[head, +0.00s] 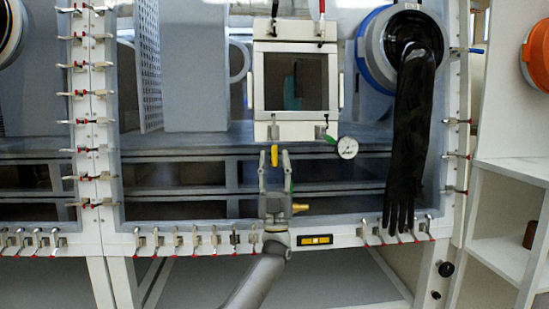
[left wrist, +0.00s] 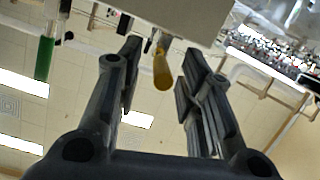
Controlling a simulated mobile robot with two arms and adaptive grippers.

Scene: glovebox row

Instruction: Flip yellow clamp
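The yellow clamp (head: 274,156) hangs from the underside of the white framed hatch (head: 262,128) in the head view, its handle pointing down. My left gripper (head: 274,158) is raised just below the hatch, with its two fingers apart and the yellow handle showing between their tips. In the left wrist view the yellow clamp (left wrist: 162,70) hangs between the open fingers of the left gripper (left wrist: 157,65), and no contact shows. My right gripper is in neither view.
A green-handled part with a round gauge (head: 347,148) sits right of the hatch. A black glove (head: 407,130) hangs further right. Several red-tipped clamps (head: 195,240) line the lower frame. A green handle (left wrist: 44,58) shows at the left in the left wrist view.

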